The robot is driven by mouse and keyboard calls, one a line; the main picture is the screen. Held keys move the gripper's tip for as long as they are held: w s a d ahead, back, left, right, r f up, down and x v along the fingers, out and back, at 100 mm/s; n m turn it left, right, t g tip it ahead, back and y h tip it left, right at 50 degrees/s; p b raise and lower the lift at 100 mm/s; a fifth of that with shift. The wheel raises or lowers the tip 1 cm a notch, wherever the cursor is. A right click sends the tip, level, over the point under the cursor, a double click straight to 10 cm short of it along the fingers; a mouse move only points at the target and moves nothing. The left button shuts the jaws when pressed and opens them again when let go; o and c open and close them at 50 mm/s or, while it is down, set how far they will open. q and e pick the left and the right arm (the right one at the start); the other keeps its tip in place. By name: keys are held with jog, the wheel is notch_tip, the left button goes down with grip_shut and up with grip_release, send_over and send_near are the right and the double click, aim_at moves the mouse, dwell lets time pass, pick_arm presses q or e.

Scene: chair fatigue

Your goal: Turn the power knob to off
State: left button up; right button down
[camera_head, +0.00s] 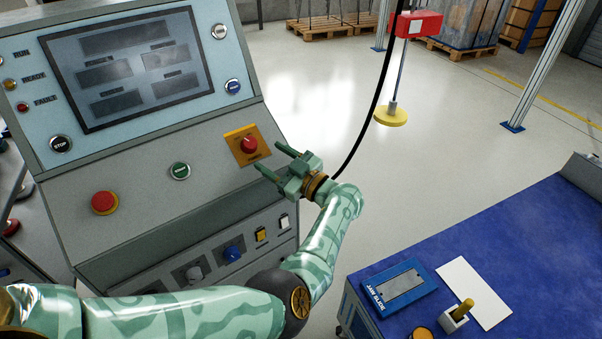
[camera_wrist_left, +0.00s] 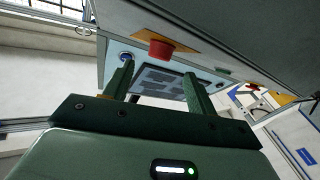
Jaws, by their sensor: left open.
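The power knob (camera_head: 249,143) is a small red knob on an orange plate (camera_head: 236,134) on the sloped grey front of the console. Its marking is too small to read. My left gripper (camera_head: 270,157) is open, just to the right of the knob, with its two fingers pointing at it. In the left wrist view the red knob (camera_wrist_left: 160,48) shows just beyond and between the open fingertips (camera_wrist_left: 158,70). A gap shows between fingers and knob, and nothing is held. My right gripper is in neither view.
On the console are a red mushroom button (camera_head: 104,202), a green button (camera_head: 180,171), a stop button (camera_head: 61,144), a screen (camera_head: 130,65) and a lower row of switches (camera_head: 233,253). A blue-topped table (camera_head: 500,235) stands at right. A black cable (camera_head: 373,110) hangs behind my gripper.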

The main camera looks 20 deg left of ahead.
pick_arm(q)
jog(key=v, duration=1)
jog(key=shift+d, duration=0.35)
